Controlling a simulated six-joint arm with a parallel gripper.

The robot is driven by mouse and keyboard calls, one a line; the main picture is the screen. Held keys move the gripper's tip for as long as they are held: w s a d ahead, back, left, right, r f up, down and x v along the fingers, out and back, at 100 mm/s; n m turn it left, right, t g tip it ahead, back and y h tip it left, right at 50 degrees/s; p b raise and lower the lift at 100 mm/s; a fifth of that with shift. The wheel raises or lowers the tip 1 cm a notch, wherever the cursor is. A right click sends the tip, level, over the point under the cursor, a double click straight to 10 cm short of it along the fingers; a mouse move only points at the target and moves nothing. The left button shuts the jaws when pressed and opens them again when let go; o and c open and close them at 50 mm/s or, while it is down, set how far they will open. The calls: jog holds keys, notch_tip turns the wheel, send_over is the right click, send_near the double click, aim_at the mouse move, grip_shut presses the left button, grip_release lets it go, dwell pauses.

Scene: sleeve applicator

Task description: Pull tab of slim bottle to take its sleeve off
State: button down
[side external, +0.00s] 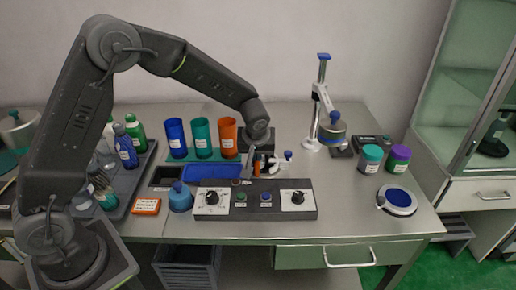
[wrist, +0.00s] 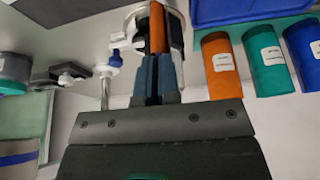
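My gripper (wrist: 159,62) points down over the applicator in the wrist view, its two dark fingers close together. A slim orange body (wrist: 157,28), which looks like the sleeved slim bottle, runs up from between the fingertips, beside a pale curved holder (wrist: 174,28). I cannot tell whether the fingers touch it, and no separate tab can be made out. In the side external view my gripper (side external: 250,166) is low behind the control panel, with a bit of orange (side external: 256,168) beside it.
Blue (side external: 175,137), teal (side external: 201,138) and orange (side external: 227,137) cups stand behind a blue tray (side external: 205,173). The control panel (side external: 253,199) with knobs lies in front. A white-and-blue valve (side external: 284,158) is close on the right. Lidded jars (side external: 371,158) stand farther right.

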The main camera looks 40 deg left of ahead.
dwell(0.3)
notch_tip(320, 180, up, 7)
jog(key=shift+s+d, duration=0.35)
jog(key=shift+s, duration=0.05)
dwell(0.7)
dwell(0.4)
jog(key=shift+s+d, duration=1.85)
jog(key=s+a, duration=1.9)
jog(key=shift+s+a, duration=0.35)
jog(key=shift+a, duration=0.05)
